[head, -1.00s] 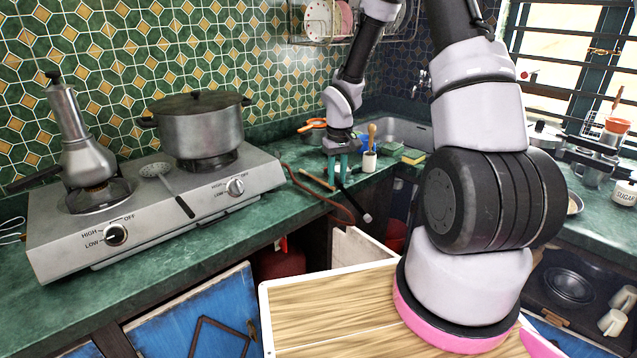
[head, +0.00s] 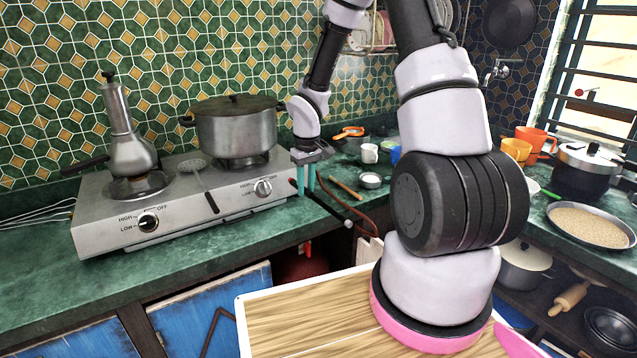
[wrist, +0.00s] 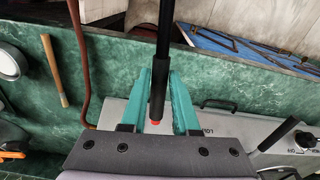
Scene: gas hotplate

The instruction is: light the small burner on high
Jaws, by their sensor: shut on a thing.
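The hotplate (head: 190,205) carries a moka pot (head: 130,150) on its left burner (head: 140,187) and a large lidded pot (head: 235,130) on its right burner (head: 240,162). The left knob (head: 148,222) and right knob (head: 263,188) are on its front, beside HIGH, LOW and OFF marks. No flame shows. My gripper (head: 308,188) is just off the hotplate's right end, over the counter, its teal fingers shut on a black stick-shaped lighter (head: 328,207). In the wrist view the lighter (wrist: 162,60) runs between the fingers, with a red spot (wrist: 155,123) at its near end.
A slotted spoon (head: 200,180) lies across the hotplate between the burners. A brown hose (head: 345,203) and a wooden stick (head: 346,188) lie on the counter to the right. A white mug (head: 369,153) stands behind. Blue cabinet doors (head: 215,310) are below.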

